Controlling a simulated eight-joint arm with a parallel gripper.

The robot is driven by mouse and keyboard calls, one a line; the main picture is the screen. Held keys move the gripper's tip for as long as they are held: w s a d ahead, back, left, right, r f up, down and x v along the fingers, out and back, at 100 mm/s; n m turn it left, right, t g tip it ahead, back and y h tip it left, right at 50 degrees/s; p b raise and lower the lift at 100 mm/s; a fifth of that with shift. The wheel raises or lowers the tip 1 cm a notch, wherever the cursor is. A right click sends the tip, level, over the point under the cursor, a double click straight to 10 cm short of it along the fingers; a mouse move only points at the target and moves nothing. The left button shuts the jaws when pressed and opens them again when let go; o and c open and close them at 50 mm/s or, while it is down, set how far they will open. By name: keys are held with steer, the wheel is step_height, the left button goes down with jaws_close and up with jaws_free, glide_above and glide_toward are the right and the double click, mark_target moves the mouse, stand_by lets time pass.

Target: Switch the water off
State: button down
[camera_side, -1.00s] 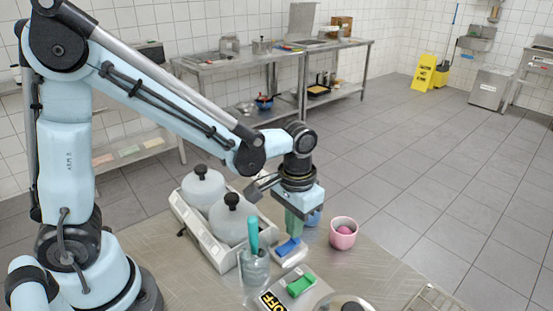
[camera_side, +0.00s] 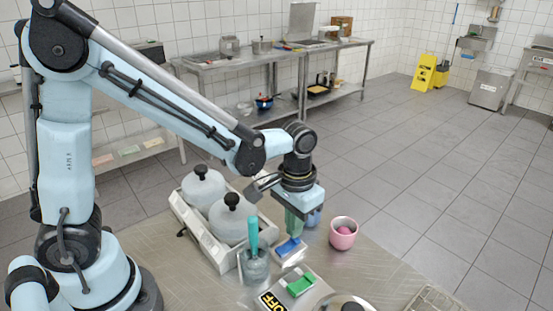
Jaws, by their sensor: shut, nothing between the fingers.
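A blue switch (camera_side: 289,247) sits on a small pale base on the steel table. No label on it is readable. A green switch (camera_side: 301,286) sits on a grey plate nearer the camera, with a black and yellow "OFF" label (camera_side: 271,302) beside it. My gripper (camera_side: 294,234) points down with its fingers shut and empty, right at the blue switch. I cannot tell whether the fingertips touch it. The gripper hides part of the area behind the switch.
A pink cup (camera_side: 343,233) with a ball-like thing inside stands right of my gripper. A clear jar (camera_side: 254,268) with a teal-handled tool stands to the left. Lidded pots (camera_side: 233,218) sit in a pale unit (camera_side: 212,243) behind it. A round lid is cut off at the bottom edge.

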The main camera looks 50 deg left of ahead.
steer(key=shift+f, duration=0.95)
stand_by(0.6)
steer(key=shift+r, duration=3.5)
steer(key=s+a+r+t, duration=0.1)
steer(key=a, duration=0.1)
steer(key=s+a+r+t, duration=0.1)
steer(key=s+a+t, duration=0.1)
steer(key=s+a+r+t, duration=0.1)
steer(key=a+r+t, duration=0.1)
steer(key=shift+s+a, duration=0.2)
steer(key=shift+a, duration=0.1)
steer(key=shift+s+a+r+t, duration=0.1)
steer(key=shift+s+a+t, duration=0.5)
steer(key=shift+a+t, duration=0.3)
steer(key=shift+d, duration=0.1)
